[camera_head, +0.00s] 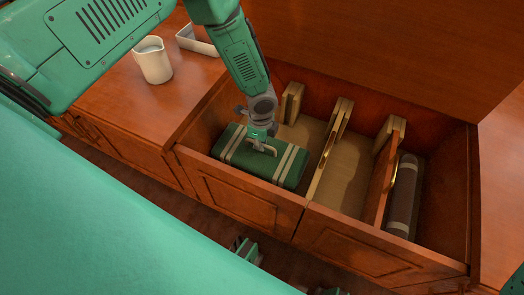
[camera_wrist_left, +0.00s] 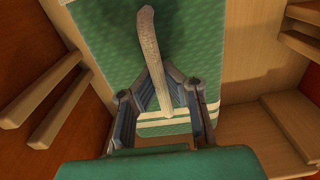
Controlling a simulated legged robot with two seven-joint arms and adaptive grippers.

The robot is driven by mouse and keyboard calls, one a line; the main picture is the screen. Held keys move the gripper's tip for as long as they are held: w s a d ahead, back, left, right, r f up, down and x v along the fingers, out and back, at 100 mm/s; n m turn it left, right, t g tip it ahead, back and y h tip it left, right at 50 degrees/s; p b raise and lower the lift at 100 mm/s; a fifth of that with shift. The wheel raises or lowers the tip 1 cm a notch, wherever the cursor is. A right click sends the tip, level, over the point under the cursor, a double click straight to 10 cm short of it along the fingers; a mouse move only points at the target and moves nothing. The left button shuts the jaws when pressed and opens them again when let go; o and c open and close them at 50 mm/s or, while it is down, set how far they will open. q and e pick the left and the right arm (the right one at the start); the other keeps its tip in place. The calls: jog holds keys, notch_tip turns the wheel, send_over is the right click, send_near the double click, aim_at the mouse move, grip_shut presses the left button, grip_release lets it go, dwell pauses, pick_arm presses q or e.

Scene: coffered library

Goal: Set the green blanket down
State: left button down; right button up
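The green blanket (camera_head: 262,157) is a folded bundle with pale straps and a light carry handle (camera_head: 263,148). It is inside the left compartment of the wooden chest (camera_head: 250,197), low between the walls; I cannot tell whether it rests fully on the floor. My left gripper (camera_head: 262,141) is above it with its fingers at the handle. In the left wrist view the fingers (camera_wrist_left: 170,82) close around the handle (camera_wrist_left: 155,60), with the blanket (camera_wrist_left: 110,35) behind. My right gripper is not clearly in view.
Wooden dividers (camera_head: 330,155) split the chest. A dark rolled bundle (camera_head: 402,195) lies in the right compartment. A white pitcher (camera_head: 153,62) and a white tray (camera_head: 196,40) stand on the wooden surface to the left. A tall wooden panel (camera_head: 400,50) rises behind.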

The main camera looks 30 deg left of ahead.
pick_arm(q)
notch_tip(320, 180, down, 2)
jog(key=shift+f+b, duration=0.1)
jog(key=shift+b, duration=0.2)
jog(key=shift+d+f, duration=0.1)
jog(key=shift+f, duration=0.15)
jog(key=shift+d+r, duration=0.2)
jog(key=shift+d, duration=0.2)
jog(key=c, duration=1.7)
grip_release()
jog(key=shift+a+f, duration=0.15)
jog(key=shift+a, duration=0.2)
jog(key=shift+r, duration=0.25)
notch_tip(320, 180, up, 11)
jog(key=p, duration=0.4)
jog(key=shift+f+p, duration=0.15)
jog(key=shift+p, duration=0.15)
jog(key=shift+r, duration=0.5)
jog(key=shift+d, duration=0.2)
pick_arm(e)
jog(key=r, duration=0.3)
jog(key=shift+d+r, duration=0.3)
pick_arm(q)
jog(key=shift+r, duration=0.15)
pick_arm(e)
jog(key=shift+r, duration=0.15)
